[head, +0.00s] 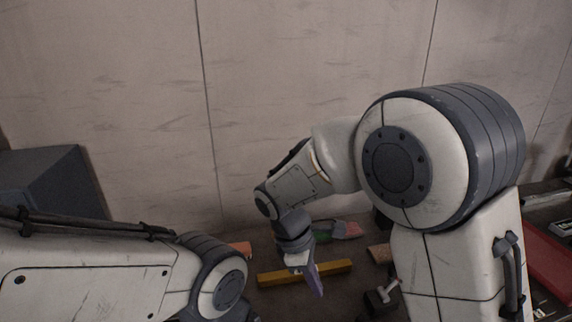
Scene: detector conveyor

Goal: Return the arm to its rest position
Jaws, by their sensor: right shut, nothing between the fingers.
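My right arm comes in from the right, bent at its large round joint, with its forearm reaching left and down. My right gripper (316,279) points down at the middle of the lower picture, in front of a yellow bar. It is shut with nothing held. My left arm comes in along the lower left edge. Its gripper is out of the picture.
The yellow bar (336,270) lies on the dark surface. A dark block (378,303) is near my right arm. A grey box (50,181) stands at left. A pale wall (280,90) closes the back.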

